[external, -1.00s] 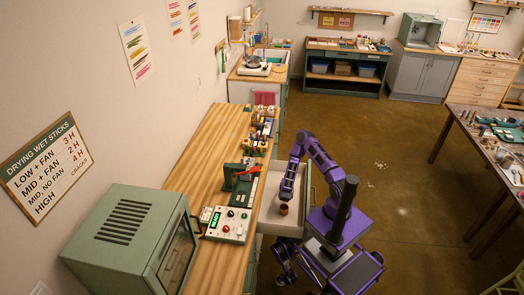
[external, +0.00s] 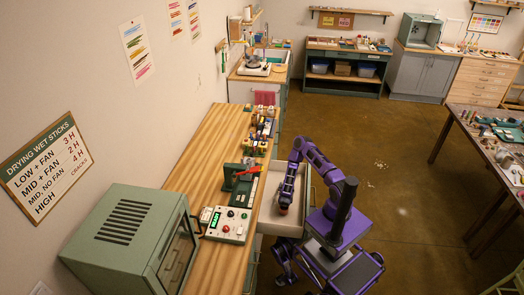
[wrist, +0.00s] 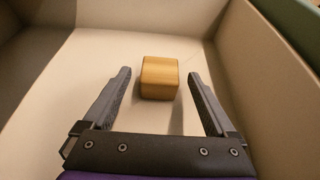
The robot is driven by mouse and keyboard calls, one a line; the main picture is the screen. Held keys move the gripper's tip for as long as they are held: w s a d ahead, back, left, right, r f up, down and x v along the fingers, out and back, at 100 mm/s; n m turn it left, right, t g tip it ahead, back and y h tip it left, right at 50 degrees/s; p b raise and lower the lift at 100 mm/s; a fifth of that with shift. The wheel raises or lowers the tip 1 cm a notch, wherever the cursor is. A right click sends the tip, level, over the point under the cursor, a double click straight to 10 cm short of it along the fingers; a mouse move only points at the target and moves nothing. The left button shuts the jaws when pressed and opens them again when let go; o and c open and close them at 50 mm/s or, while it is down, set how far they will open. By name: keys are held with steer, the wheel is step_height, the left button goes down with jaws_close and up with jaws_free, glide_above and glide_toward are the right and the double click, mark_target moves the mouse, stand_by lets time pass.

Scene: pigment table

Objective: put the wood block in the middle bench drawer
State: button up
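The wood block (wrist: 160,78), a small golden-brown cube with rounded edges, rests on the pale floor of the open drawer (wrist: 70,62) in the wrist view. My gripper (wrist: 159,76) is open, with one finger on each side of the block and a clear gap to both. The far part of the block lies around the fingertips. In the external view my gripper (external: 283,209) points down into the pulled-out white drawer (external: 268,225) at the bench. The block cannot be made out there, hidden by the gripper.
The drawer walls stand close around my gripper. The wooden bench (external: 190,160) carries a control box (external: 229,225) with knobs, a green device (external: 238,180) and several small items. A green oven-like box (external: 135,235) sits at its near end. Open floor lies to the right.

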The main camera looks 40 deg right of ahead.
steer(key=shift+r, duration=0.2)
steer(key=shift+s+a, duration=0.25)
steer(key=v, duration=0.3)
steer(key=shift+s+a, duration=0.15)
step_height(320, 180, up, 8)
steer(key=p, duration=0.1)
steer(key=shift+s+a+f, duration=0.2)
steer(key=shift+s+a, duration=0.1)
